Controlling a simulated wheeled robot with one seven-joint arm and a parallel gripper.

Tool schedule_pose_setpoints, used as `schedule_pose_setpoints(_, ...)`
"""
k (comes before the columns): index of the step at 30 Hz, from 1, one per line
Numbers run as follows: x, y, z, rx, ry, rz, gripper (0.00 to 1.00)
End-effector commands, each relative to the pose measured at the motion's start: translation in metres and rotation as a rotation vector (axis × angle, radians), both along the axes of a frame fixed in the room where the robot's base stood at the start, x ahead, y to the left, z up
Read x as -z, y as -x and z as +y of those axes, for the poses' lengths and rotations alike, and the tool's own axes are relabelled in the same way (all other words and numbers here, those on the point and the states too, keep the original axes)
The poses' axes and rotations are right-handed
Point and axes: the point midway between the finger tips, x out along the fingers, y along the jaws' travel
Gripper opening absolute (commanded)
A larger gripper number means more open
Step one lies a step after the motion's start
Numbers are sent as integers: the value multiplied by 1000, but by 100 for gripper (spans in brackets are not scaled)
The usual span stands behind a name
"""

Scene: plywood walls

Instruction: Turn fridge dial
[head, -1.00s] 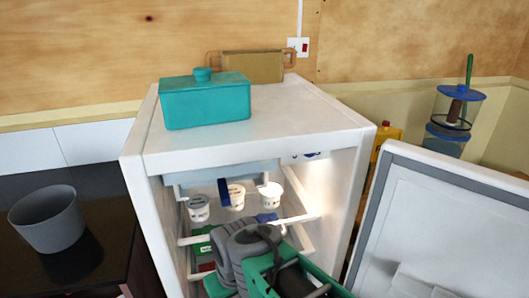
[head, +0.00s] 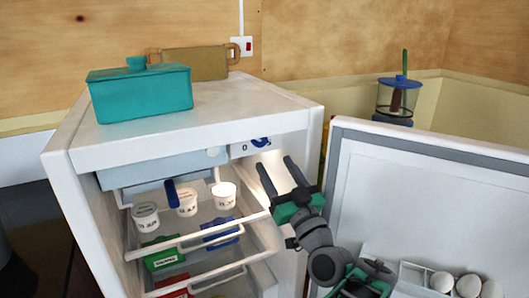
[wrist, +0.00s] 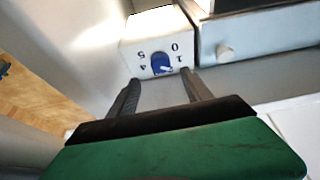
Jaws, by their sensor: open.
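The fridge (head: 190,147) stands with its door (head: 420,190) swung open to the right. The dial (head: 260,142) is a blue knob on a white housing at the upper right inside the fridge. In the wrist view the blue dial (wrist: 161,64) shows with numbers printed around it, including 0, 1, 4 and 5. My gripper (head: 276,167) is open and empty, just below the dial, with its fingers pointing up toward it. In the wrist view the two fingertips (wrist: 158,79) lie either side of and short of the dial, apparently not touching it.
White cups (head: 187,203) stand on the upper shelf, with a green box (head: 163,253) and a blue box (head: 220,232) lower. A freezer compartment (head: 165,171) is left of the dial. A teal box (head: 140,92) sits on top. Eggs (head: 467,286) are in the door.

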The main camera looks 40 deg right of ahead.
Motion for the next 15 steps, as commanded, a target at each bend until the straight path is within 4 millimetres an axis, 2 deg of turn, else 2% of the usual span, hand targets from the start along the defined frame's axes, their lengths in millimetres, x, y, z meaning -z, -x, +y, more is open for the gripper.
schedule_pose_setpoints(3, -12, -11, -2, -6, -6, 1, 58)
schedule_pose_setpoints(12, -27, -58, -15, -6, -2, 6, 58)
schedule_pose_setpoints(15, -29, -65, -18, -4, -3, 4, 58)
